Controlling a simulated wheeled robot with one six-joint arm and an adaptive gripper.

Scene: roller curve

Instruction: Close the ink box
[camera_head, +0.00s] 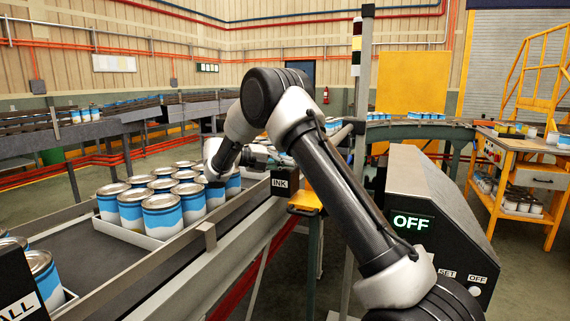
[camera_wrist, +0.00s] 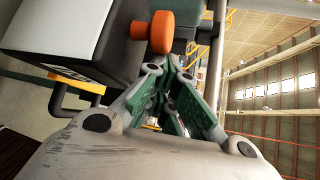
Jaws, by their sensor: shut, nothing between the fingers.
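The ink box (camera_head: 280,184) is a dark box with a white INK label, beside the conveyor's near rail. My arm partly covers it, and I cannot tell the state of its lid. In the wrist view a box with a dark front and pale side (camera_wrist: 75,40), which looks like the ink box, fills the upper left. An orange knob (camera_wrist: 152,25) stands out beside it. My gripper (camera_head: 268,160) is by the ink box in the head view. In the wrist view my gripper (camera_wrist: 170,68) is shut and empty, its green-padded fingers just below the knob; contact is unclear.
A tray of blue-and-white cans (camera_head: 160,212) sits on the conveyor (camera_head: 100,262) at left. A yellow bracket (camera_head: 305,201) is under my arm. A control box (camera_head: 425,215) reading OFF and a grey post (camera_head: 362,70) stand close on the right.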

